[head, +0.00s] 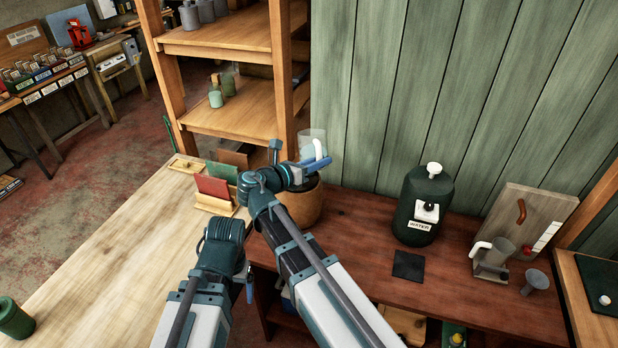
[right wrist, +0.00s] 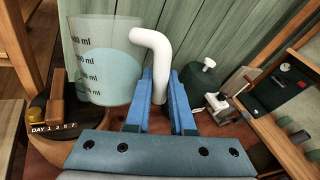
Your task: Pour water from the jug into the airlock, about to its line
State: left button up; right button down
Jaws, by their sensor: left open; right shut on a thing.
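The jug (head: 312,143) is a clear measuring vessel with ml marks and a white handle. In the right wrist view the jug (right wrist: 100,60) holds pale blue water and looks roughly upright. My right gripper (head: 317,165) is shut on its handle; the blue fingers (right wrist: 160,98) also show in the right wrist view. The jug is in the air over or beside a round brown crock (head: 303,205). My left gripper (head: 249,288) is open, low near the light bench's edge, partly hidden by my arms. I cannot make out the airlock for certain.
A green water tank (head: 425,205) stands on the dark bench, with a black mat (head: 408,266) before it. To its right are a grey vessel (head: 495,258), a funnel-like piece (head: 537,280) and a leaning board (head: 530,215). A shelf post (head: 281,80) rises close behind the jug.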

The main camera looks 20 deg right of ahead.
jog(key=shift+r, duration=0.1)
jog(key=shift+r+p, duration=0.2)
jog(key=shift+p, duration=0.3)
dwell(0.3)
jog(key=shift+r+n+p, duration=0.25)
jog(key=shift+n+p, duration=0.05)
jog(key=shift+p, duration=0.25)
jog(key=shift+r, duration=0.1)
dwell(0.4)
jog(key=shift+r+g+y+p, duration=0.1)
jog(key=shift+g+y+p, duration=0.2)
jog(key=shift+g+p, duration=0.15)
jog(key=shift+n, duration=0.3)
jog(key=shift+r+p, duration=0.25)
jog(key=shift+p, duration=0.3)
dwell(0.4)
